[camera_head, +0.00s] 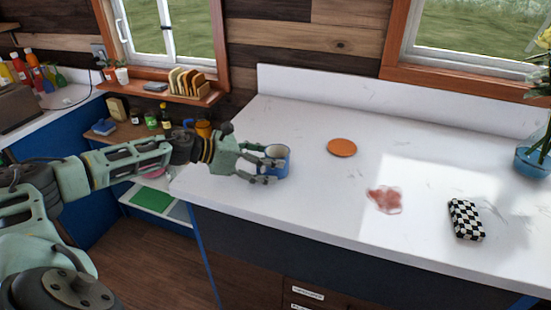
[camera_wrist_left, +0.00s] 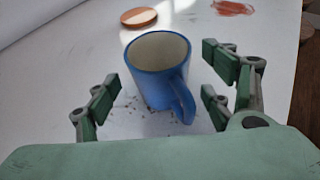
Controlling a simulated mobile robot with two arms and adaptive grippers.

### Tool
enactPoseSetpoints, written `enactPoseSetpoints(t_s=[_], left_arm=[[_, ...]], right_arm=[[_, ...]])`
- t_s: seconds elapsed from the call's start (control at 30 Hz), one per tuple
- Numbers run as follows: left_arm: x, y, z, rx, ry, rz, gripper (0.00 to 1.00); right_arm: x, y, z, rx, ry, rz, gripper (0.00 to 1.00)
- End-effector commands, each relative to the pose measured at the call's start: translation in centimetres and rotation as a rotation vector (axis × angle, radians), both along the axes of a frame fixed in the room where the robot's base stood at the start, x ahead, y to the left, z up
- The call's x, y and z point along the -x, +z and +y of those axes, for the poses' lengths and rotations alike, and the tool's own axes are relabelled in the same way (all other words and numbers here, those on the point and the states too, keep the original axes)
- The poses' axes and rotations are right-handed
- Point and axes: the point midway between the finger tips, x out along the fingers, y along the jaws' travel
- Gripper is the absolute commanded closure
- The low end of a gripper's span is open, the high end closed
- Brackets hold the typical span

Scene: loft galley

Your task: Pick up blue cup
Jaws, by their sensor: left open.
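The blue cup (camera_head: 281,163) stands upright on the white counter near its left end, in the head view. My left gripper (camera_head: 270,166) reaches it from the left, with its fingers beside the cup. In the left wrist view the cup (camera_wrist_left: 160,75) is upright and looks empty, with its handle towards the lower right. The open fingers of my left gripper (camera_wrist_left: 165,95) are on either side of it, with visible gaps between them and the cup. My right gripper is not in view.
On the white counter (camera_head: 300,120) lie an orange-brown disc (camera_head: 342,147), a red stain (camera_head: 385,200) and a black-and-white checkered item (camera_head: 466,219). A blue vase (camera_head: 533,161) with flowers stands at the right. A wooden shelf (camera_head: 190,97) holds a toast rack under the window.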

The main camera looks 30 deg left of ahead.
Motion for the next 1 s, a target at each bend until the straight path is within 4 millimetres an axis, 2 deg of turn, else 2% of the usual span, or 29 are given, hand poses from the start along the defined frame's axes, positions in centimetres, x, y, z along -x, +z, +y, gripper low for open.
enactPoseSetpoints(t_s=[0.03,0.13,0.5,1.0], left_arm=[[-0.5,0.5,-0.6,0.003,-0.003,-0.002,0.25],[-1.4,-0.3,-1.2,0.002,-0.001,-0.001,0.25],[-1.9,-1.0,-1.5,-0.001,0.0,0.0,0.26],[-1.9,-1.0,-1.5,0.0,0.0,0.0,0.7]], right_arm=[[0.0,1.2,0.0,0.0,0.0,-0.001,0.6],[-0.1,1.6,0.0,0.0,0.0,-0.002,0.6],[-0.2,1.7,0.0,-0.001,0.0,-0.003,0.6],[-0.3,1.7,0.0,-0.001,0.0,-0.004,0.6]])
